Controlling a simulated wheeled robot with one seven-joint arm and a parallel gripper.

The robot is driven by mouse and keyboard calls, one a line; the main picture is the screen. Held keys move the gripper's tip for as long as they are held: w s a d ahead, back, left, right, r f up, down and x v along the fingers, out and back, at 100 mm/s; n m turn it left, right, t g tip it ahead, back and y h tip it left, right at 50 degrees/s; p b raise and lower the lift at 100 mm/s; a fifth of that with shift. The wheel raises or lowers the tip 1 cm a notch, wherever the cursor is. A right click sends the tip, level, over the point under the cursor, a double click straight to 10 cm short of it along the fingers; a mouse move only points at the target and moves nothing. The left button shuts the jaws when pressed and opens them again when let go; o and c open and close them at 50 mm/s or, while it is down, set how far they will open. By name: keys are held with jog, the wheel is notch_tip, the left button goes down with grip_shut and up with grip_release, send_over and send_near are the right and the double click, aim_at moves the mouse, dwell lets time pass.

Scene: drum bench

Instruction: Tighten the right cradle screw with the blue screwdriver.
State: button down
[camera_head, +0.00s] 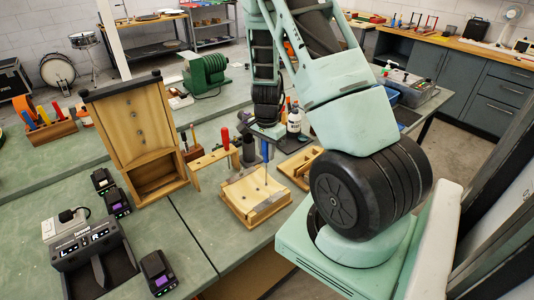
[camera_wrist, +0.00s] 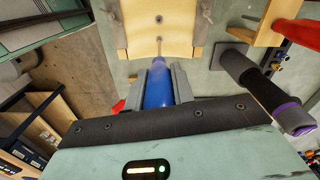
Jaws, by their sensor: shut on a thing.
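The blue screwdriver (camera_wrist: 158,88) is upright between the jaws of my gripper (camera_wrist: 158,84), which are shut on its handle. Its thin shaft points at the pale wooden cradle (camera_wrist: 140,15) in the wrist view. I cannot tell whether the tip touches a screw.
A wooden bracket (camera_head: 210,158) with a red-handled tool (camera_head: 226,138) stands left of the cradle. A tall wooden board stand (camera_head: 135,125) is farther left. A wooden holder (camera_head: 300,170) lies to the right. The bench left of the cradle is partly clear.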

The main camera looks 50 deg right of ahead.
jog(key=n+b, duration=0.1)
jog(key=n, duration=0.3)
jog(key=shift+w+f, duration=0.1)
jog(key=shift+f, duration=0.1)
jog(key=shift+r+n, duration=0.15)
jog(key=shift+n, duration=1.05)
jog(key=n+b, duration=0.1)
jog(key=n, duration=0.1)
jog(key=shift+n, duration=0.3)
jog(key=n, duration=0.4)
jog(key=shift+w+a+b, duration=0.1)
jog(key=shift+b, duration=0.3)
jog(key=n, duration=0.3)
jog(key=m, duration=0.4)
jog(key=shift+m, duration=0.3)
